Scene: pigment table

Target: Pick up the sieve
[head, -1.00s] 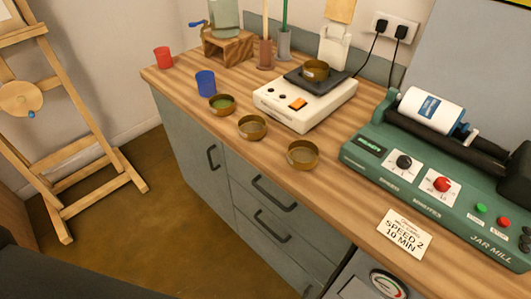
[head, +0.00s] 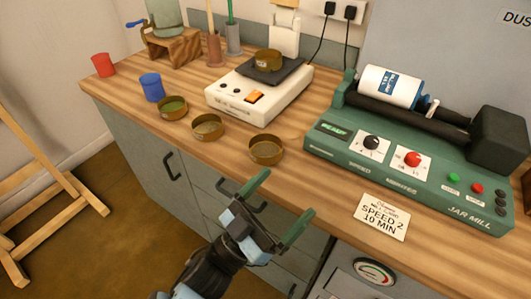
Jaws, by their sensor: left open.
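Several round brass sieves are in the head view. One sieve (head: 266,151) sits nearest on the wooden counter, another (head: 207,127) is left of it, and a third (head: 173,107), with green in it, is further left. One more brass sieve (head: 268,60) stands on the dark plate of the white device. My left gripper (head: 282,195) is open and empty, its green-tipped fingers spread. It is in front of the counter edge, just below the nearest sieve in the picture and apart from it. My right gripper is out of view.
A blue cup (head: 151,87) and a red cup (head: 103,65) stand at the left. The white device (head: 245,97) is behind the sieves. The green jar mill (head: 400,165) fills the right, with a speed card (head: 381,217) before it.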

